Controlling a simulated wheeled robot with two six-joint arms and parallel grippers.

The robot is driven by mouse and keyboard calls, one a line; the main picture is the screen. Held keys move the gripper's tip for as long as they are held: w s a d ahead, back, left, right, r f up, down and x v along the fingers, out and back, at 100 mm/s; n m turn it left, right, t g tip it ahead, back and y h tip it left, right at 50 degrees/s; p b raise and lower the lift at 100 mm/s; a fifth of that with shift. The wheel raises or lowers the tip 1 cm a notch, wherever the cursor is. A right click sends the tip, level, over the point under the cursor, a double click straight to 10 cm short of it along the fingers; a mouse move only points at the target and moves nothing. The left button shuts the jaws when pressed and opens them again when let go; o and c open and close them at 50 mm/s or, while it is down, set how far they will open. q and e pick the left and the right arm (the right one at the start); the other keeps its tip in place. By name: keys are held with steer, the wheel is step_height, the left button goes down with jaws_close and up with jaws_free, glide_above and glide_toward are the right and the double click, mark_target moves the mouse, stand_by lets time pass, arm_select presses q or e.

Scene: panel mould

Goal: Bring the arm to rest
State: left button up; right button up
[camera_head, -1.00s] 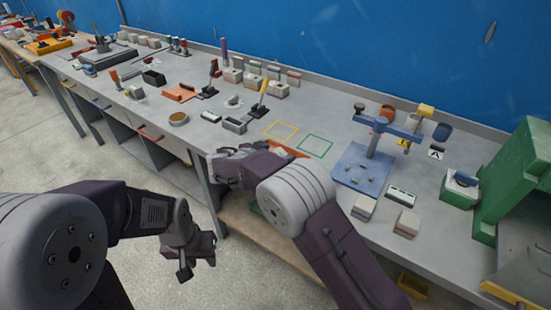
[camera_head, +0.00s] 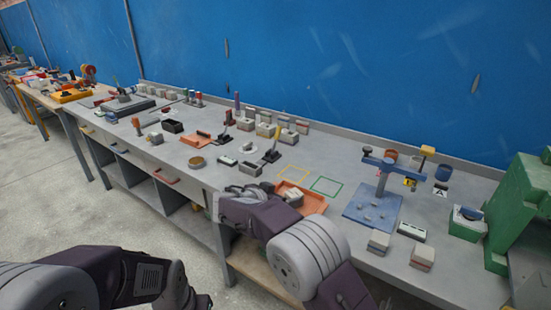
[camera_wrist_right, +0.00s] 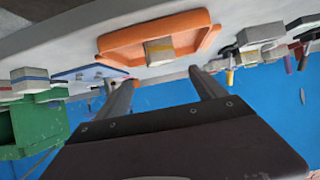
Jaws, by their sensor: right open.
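My right gripper (camera_head: 247,192) is over the front edge of the workbench, left of an orange tray (camera_head: 318,203). In the right wrist view my right gripper (camera_wrist_right: 157,84) has its two fingers spread apart with nothing between them. The orange tray (camera_wrist_right: 112,48) lies beyond the fingertips, with a grey block with a yellowish stripe (camera_wrist_right: 159,51) in it. My right forearm hides part of the tray in the head view. My left arm is low at the bottom left; only a bit of its left gripper (camera_head: 203,302) shows at the bottom edge.
On the workbench (camera_head: 330,240), yellow (camera_head: 293,172) and green (camera_head: 326,186) outlines lie behind the tray. A blue press stand (camera_head: 371,210), small blocks (camera_head: 422,256) and a green machine (camera_head: 520,210) are to the right. Several blocks and tools stand to the left. Open floor lies at left.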

steer(key=w+d+r+m+h+p, duration=0.1)
steer(key=d+r+m+p, duration=0.15)
steer(key=d+r, duration=0.5)
steer(key=s+d+r+m+g+p, duration=0.2)
steer(key=s+d+g+p, duration=0.3)
steer(key=s+d, duration=0.6)
steer(key=s+d+f+n+g+y+p, duration=0.1)
steer(key=s+f+g+y, duration=0.15)
steer(key=s, duration=0.45)
steer(key=s+d+f+n+g+y+p, duration=0.1)
steer(key=s+d+f+n+y+p, duration=0.15)
steer(key=s, duration=0.35)
steer(key=s+a+f+n+y+b, duration=0.1)
steer(key=s+a+f+n+y, duration=0.2)
steer(key=s+a+f+n, duration=0.4)
steer(key=shift+s+a+f+n+y, duration=0.3)
steer(key=shift+s+a+n, duration=0.15)
steer(key=shift+s+n, duration=0.15)
